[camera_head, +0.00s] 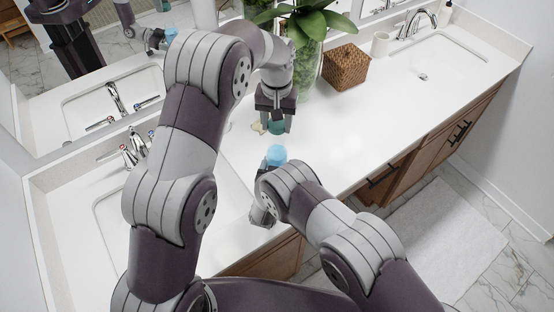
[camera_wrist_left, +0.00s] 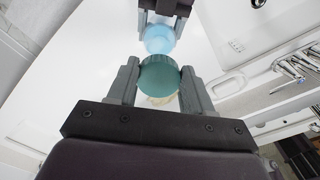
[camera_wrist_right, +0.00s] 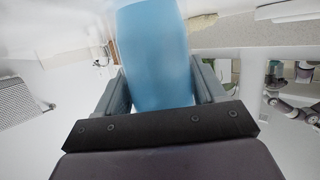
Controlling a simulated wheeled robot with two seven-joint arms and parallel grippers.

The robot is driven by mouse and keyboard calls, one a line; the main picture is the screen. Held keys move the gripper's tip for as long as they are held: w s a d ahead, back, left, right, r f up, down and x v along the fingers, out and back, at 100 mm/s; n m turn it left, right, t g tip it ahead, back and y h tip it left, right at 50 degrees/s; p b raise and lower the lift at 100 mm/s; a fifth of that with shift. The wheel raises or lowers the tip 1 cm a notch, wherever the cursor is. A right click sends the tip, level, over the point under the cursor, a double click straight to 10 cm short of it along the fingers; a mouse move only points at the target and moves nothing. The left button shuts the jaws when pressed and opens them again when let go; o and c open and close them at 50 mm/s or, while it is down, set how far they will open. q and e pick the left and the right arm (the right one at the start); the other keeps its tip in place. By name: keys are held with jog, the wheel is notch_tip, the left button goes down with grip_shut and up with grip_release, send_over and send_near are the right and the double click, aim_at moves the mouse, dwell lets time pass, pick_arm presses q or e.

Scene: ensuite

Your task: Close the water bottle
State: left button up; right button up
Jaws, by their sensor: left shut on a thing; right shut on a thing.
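My left gripper (camera_head: 272,122) is shut on a teal bottle cap (camera_head: 277,127), above the counter. In the left wrist view the cap (camera_wrist_left: 159,76) sits between the two fingers. My right gripper (camera_wrist_right: 160,97) is shut on the blue water bottle (camera_wrist_right: 155,50), which fills the space between its fingers. In the head view the bottle's light blue top (camera_head: 276,154) shows below the cap, with a gap between them. The right gripper's fingers are mostly hidden by my right arm there. In the left wrist view the bottle (camera_wrist_left: 159,40) lies beyond the cap.
A white counter (camera_head: 340,140) runs along the mirror with two sinks. A green plant (camera_head: 308,60) in a vase and a woven box (camera_head: 345,67) stand behind the grippers. A small beige object (camera_head: 257,127) lies beside the left gripper.

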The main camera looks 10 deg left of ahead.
pick_arm(q)
send_over(277, 141)
jog(key=s, duration=0.3)
jog(key=shift+w+d+f, duration=0.1)
jog(key=shift+f, duration=1.05)
jog(key=shift+w+d+f, duration=0.1)
jog(key=shift+f, duration=1)
jog(key=shift+f, duration=0.9)
jog(key=shift+f, duration=0.55)
